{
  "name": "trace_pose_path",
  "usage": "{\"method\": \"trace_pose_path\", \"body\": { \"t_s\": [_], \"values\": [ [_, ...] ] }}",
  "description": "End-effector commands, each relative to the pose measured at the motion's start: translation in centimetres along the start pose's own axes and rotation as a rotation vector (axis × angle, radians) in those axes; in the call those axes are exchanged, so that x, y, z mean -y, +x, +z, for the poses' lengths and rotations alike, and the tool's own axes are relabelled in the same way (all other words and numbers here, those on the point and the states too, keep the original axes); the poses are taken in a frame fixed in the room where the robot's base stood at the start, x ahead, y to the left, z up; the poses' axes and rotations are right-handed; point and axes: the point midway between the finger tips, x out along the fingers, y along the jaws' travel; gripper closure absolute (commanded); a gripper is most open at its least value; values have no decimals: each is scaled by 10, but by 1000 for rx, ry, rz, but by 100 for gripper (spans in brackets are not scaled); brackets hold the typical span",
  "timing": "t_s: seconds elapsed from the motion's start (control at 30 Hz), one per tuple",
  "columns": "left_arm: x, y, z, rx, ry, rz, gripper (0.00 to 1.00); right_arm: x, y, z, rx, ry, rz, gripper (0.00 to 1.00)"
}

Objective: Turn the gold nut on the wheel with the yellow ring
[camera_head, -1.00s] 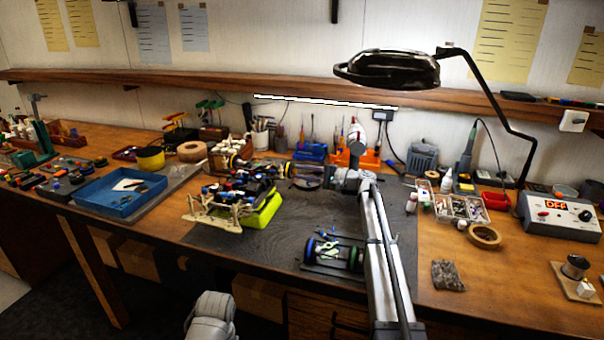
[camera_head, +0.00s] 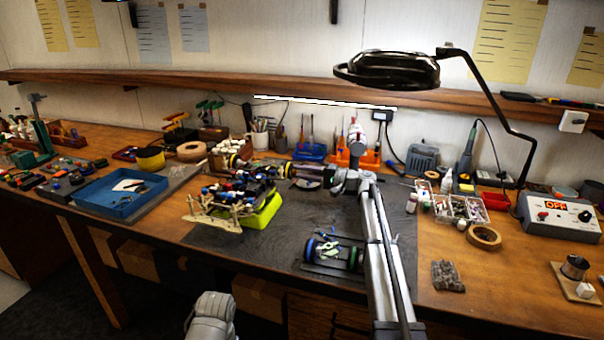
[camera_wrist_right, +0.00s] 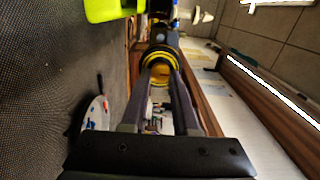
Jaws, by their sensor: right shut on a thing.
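The racecar (camera_head: 240,190) sits on a bright yellow-green stand (camera_head: 262,213) on the dark mat. The wheel with the yellow ring (camera_head: 287,170) is on its right side, facing my right gripper (camera_head: 297,172). In the right wrist view the yellow-ringed wheel (camera_wrist_right: 160,58) is straight ahead, at the ends of the two fingers (camera_wrist_right: 157,76). A gold patch, the gold nut (camera_wrist_right: 160,74), shows between the fingertips at the wheel's middle. My right gripper is shut on it, though the fingers partly hide the contact. My left gripper is out of view.
Another wheel set (camera_head: 335,252) lies on the mat (camera_head: 215,240) in front, beside my right arm. A blue tray (camera_head: 120,193) stands left. A magnifier lamp (camera_head: 390,70) hangs above. A parts box (camera_head: 460,208) and tape roll (camera_head: 484,236) are right.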

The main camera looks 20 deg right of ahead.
Motion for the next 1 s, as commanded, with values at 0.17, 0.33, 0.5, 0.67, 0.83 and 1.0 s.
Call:
{"method": "trace_pose_path", "body": {
  "t_s": [0.17, 0.33, 0.5, 0.67, 0.83, 1.0],
  "values": [
    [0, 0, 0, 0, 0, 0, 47, 0, 0, 1, 1, 0, 1, 70],
    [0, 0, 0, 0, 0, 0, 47, 0, 0, 0, 1, 1, 1, 50],
    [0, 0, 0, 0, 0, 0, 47, 0, 0, 0, 1, 1, 1, 40],
    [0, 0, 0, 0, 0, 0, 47, 0, 0, 0, 0, 1, 0, 40],
    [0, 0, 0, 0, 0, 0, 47, 0, -7, 0, -1, 1, 0, 40],
    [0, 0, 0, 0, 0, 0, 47, 0, -27, 0, -2, 1, 0, 40]
  ]
}}
